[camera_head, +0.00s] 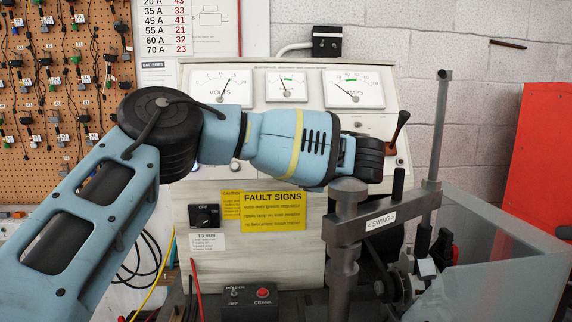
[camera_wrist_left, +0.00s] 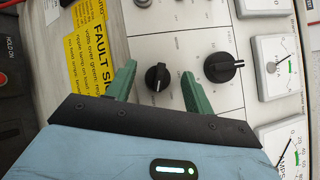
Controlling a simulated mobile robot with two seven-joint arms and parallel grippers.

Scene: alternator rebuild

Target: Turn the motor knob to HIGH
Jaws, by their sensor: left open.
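In the left wrist view two black knobs show on the pale test-bench panel: a smaller knob (camera_wrist_left: 158,77) and a larger knob (camera_wrist_left: 220,67) with a light pointer line. I cannot read which one is the motor knob. My left gripper (camera_wrist_left: 158,69) is open, its green fingers either side of the smaller knob in the picture; contact is not clear. In the head view my left arm hides these knobs and the gripper. Another black rotary switch (camera_head: 205,216), marked OFF, is at the panel's lower left. My right gripper is not in view.
The bench (camera_head: 252,255) carries volt and amp meters (camera_head: 354,89) and a yellow fault sign (camera_head: 272,211). A red-buttoned box (camera_head: 250,303) lies low in front.

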